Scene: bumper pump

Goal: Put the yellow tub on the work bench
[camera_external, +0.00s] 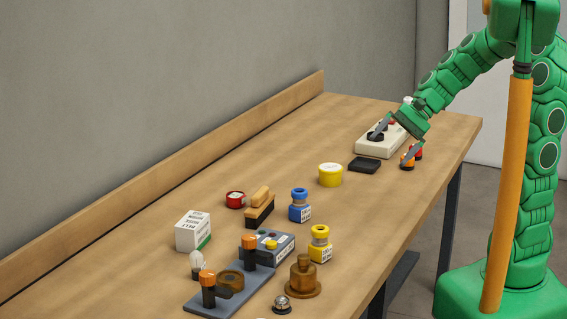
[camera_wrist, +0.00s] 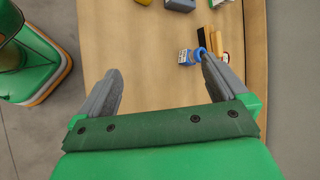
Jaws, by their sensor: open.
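The yellow tub (camera_external: 330,175) has a pale lid and stands upright on the work bench (camera_external: 385,205), left of a flat black block. My gripper (camera_external: 395,142) is at the far right part of the bench, beyond and to the right of the tub and apart from it. Its two fingers are spread, near a white box with black knobs. In the wrist view my gripper (camera_wrist: 160,66) is open, with only bare bench top (camera_wrist: 150,65) between the fingers. I cannot make out the tub in the wrist view.
The white box (camera_external: 380,140), black block (camera_external: 364,165) and orange-and-black parts (camera_external: 408,160) lie near my gripper. A blue bottle (camera_external: 299,205), brush (camera_external: 260,208), red tin (camera_external: 236,199) and yellow-topped bottle (camera_external: 320,243) stand nearer the camera. A low wooden rail (camera_external: 180,185) edges the wall side.

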